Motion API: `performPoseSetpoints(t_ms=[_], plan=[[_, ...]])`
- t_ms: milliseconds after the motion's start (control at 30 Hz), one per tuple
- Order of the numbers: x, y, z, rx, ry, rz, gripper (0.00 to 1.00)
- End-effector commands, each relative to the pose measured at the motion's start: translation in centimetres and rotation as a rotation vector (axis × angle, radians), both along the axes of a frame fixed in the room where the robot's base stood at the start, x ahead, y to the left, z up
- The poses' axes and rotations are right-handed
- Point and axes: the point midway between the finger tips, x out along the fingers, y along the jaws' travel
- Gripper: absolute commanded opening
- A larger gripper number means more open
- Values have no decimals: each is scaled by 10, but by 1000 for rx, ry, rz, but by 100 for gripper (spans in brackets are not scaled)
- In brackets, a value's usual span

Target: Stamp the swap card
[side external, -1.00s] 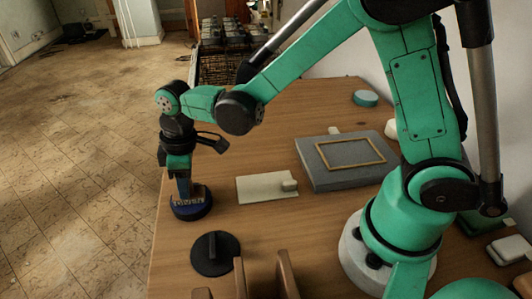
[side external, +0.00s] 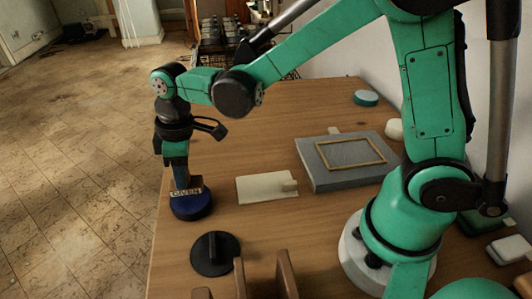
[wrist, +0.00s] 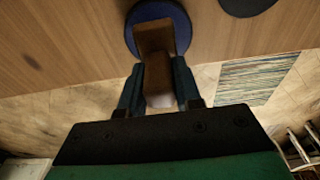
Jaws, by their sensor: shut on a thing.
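My gripper (side external: 178,172) is shut on a wooden stamp (wrist: 154,38), pointing down at the table's left edge. In the side view, a pale label reading "GIVEN" (side external: 186,191) shows on the stamp. Just below is a round dark-blue pad (side external: 192,208), which also shows past the stamp in the wrist view (wrist: 181,19). I cannot tell whether the stamp's face touches the pad.
A grey slab (side external: 318,178) with a thin tan frame (side external: 350,153) lies right of the card. A black disc with an upright fin (side external: 214,254) sits in front of the pad. Wooden uprights (side external: 285,272) stand at the near edge. A teal round tin (side external: 366,98) is at the back.

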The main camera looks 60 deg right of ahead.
Motion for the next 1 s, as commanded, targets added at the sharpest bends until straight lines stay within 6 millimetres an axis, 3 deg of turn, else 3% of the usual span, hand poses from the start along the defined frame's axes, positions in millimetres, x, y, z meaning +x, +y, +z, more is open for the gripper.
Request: performPoseSetpoints(t_ms=[433, 833, 1000], plan=[[0, 0, 39, 0, 0, 0, 0], [0, -1, 43, 0, 0, 0, 0], [-13, -28, 42, -1, 1, -8, 0]])
